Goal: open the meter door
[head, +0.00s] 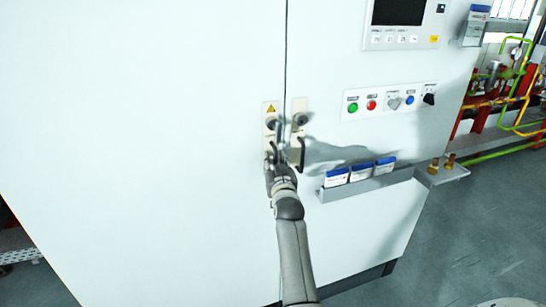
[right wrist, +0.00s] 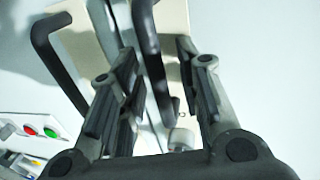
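The meter cabinet is tall and white, with two door panels (head: 150,120) (head: 330,60) meeting at a vertical seam; both look shut. Each panel has a pale plate with a round lock and a black bar handle beside the seam. The right panel's handle (head: 297,152) shows clearly; it is also at the left in the right wrist view (right wrist: 52,62). My right gripper (head: 275,155) is at the left panel's handle and partly hides it. In the right wrist view, this handle (right wrist: 150,50) stands between the two open fingers, with gaps visible. My left gripper is not in view.
Buttons and knobs (head: 390,101) and a screen (head: 398,12) are on the right panel. A shelf with blue-and-white boxes (head: 360,185) juts out below them. Red, yellow and green pipes (head: 510,85) stand at the far right. Grey floor (head: 480,230) is clear at lower right.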

